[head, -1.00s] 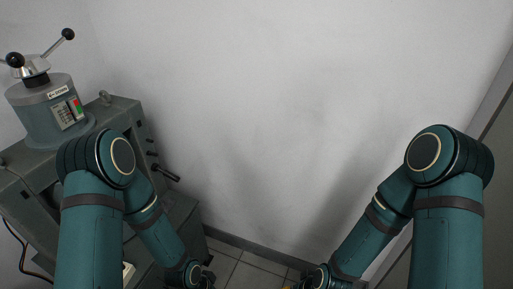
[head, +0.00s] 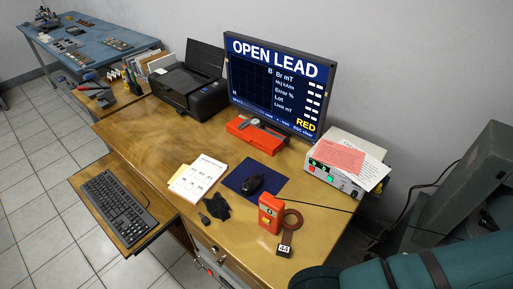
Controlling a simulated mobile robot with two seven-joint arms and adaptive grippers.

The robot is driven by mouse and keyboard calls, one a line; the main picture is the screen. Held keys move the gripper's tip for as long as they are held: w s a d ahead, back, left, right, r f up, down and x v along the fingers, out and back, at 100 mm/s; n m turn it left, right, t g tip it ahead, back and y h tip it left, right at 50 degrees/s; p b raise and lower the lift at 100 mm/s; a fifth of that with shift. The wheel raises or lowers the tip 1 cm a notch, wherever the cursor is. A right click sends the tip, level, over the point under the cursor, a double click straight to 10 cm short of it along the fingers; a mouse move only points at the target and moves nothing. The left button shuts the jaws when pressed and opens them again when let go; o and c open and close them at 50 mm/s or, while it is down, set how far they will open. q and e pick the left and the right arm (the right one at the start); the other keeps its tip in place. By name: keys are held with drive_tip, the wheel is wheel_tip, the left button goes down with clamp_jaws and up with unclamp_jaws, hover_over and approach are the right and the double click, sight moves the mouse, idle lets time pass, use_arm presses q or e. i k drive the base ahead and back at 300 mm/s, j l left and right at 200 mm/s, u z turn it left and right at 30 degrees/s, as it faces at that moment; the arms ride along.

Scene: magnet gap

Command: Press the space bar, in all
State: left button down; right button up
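A dark keyboard (head: 118,206) lies on a pull-out shelf (head: 160,208) at the left front of the wooden desk. Its keys are too small to tell the space bar apart clearly. A monitor (head: 277,82) at the back of the desk reads "OPEN LEAD" and "RED", with a small line of text along its bottom. Neither gripper is in view. Only a teal part of my arm shows at the bottom right, well away from the keyboard.
Tiled floor (head: 40,200) lies open at left. A blue bench (head: 85,40) stands behind.

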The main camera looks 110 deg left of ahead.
sight(91, 193)
drive_tip(key=k+j, duration=0.1)
drive_tip(key=k, duration=0.75)
drive_tip(key=k+j, duration=0.1)
drive_tip(key=k, duration=0.8)
drive_tip(key=k+u, duration=0.35)
drive_tip(key=k+j+u, duration=0.2)
drive_tip(key=u, duration=3.2)
